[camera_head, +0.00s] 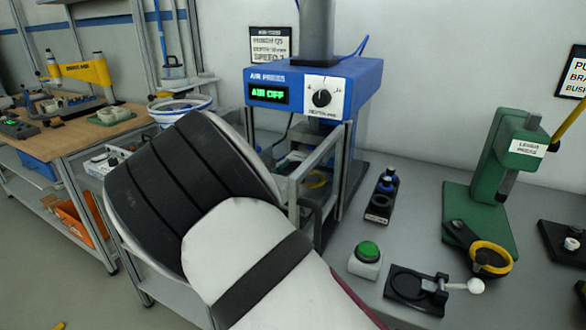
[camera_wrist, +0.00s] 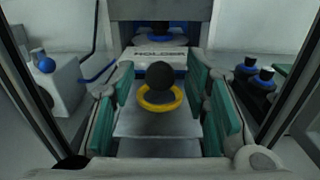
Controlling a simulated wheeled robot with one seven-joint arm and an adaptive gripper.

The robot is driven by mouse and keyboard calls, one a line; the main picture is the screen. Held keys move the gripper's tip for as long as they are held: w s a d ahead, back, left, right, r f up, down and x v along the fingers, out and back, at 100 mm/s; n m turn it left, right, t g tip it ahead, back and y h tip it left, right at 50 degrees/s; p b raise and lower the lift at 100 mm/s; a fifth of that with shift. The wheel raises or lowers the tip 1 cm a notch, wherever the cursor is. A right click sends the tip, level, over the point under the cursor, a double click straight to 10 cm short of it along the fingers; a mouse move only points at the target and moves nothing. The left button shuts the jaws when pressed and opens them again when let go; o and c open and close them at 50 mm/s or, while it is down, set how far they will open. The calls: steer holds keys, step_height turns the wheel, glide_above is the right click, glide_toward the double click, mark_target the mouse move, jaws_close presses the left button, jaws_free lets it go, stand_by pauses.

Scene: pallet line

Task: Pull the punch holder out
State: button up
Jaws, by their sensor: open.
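The punch holder (camera_wrist: 160,55), a block lettered HOLDER, sits in the blue air press in the wrist view. A black ball knob (camera_wrist: 160,76) stands in front of it, above a yellow ring (camera_wrist: 161,104) on a grey plate. My gripper (camera_wrist: 160,88) is open, with its teal-padded fingers on either side of the knob and ring and gaps between. In the head view the air press (camera_head: 330,80) reads AIR OFF; my arm hides my gripper and most of the opening.
A grey guard frame (camera_head: 300,190) surrounds the press opening. To its right are a black stand with blue-topped parts (camera_head: 382,190), a green button (camera_head: 368,250), a clamp with a white ball (camera_head: 420,288) and a green lever press (camera_head: 500,170). A wooden-topped workbench (camera_head: 70,138) stands left.

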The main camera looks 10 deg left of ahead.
jaws_close()
steer(key=p+v, duration=0.8)
steer(key=v, duration=1.3)
steer(key=shift+s, duration=0.25)
steer(key=shift+a, duration=0.1)
jaws_free()
steer(key=shift+r, duration=0.1)
steer(key=shift+s, duration=0.15)
steer(key=v, duration=1.1)
steer(key=shift+s, duration=0.35)
